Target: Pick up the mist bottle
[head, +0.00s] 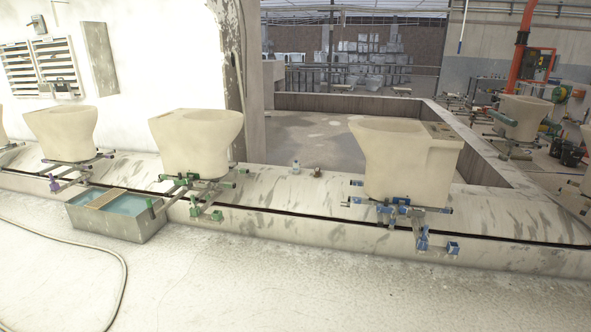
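A small whitish bottle (295,168), which looks like the mist bottle, stands on the pale carousel ledge (270,185). It is between the middle toilet bowl (196,145) and the right toilet bowl (405,165). It is too small here to make out its nozzle or label. A small reddish-brown object (317,173) sits just to its right, with a narrow gap between them. My gripper does not show in the head view.
Each bowl rests on a jig with coloured clamps sticking out over the ledge. A hose (110,262) lies at far left. The floor (300,290) in front is clear.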

